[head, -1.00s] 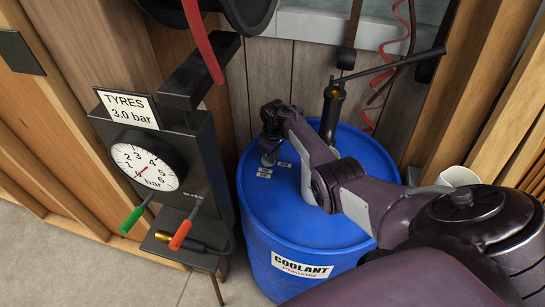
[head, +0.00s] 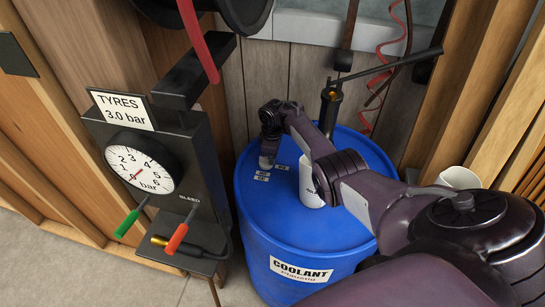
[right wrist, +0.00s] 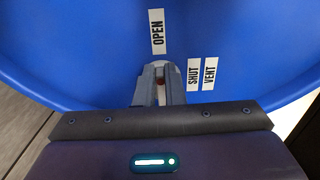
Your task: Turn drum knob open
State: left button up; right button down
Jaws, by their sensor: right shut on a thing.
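The blue coolant drum (head: 300,235) stands upright in the middle of the head view, its top facing up. My right gripper (head: 267,162) reaches down to the left part of the drum top. In the right wrist view its fingers (right wrist: 160,75) are shut on the drum knob (right wrist: 160,93), of which only a small reddish part shows between them. The fingers lie just below the OPEN label (right wrist: 157,32). The SHUT label (right wrist: 194,75) and the VENT label (right wrist: 210,73) are to their right. My left gripper is not in view.
A tyre gauge stand (head: 200,160) with green and orange levers is left of the drum. A white cylinder (head: 309,185) and a dark hand pump (head: 330,105) stand on the drum, near my arm. A white cup (head: 459,177) is at the right.

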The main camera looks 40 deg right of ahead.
jog(key=shift+w+r, duration=0.1)
jog(key=c, duration=1.5)
grip_release()
notch_tip(320, 180, up, 8)
jog(key=shift+f+p, duration=0.15)
jog(key=shift+p, duration=0.35)
jog(key=shift+a+f, duration=0.1)
jog(key=shift+f, duration=0.05)
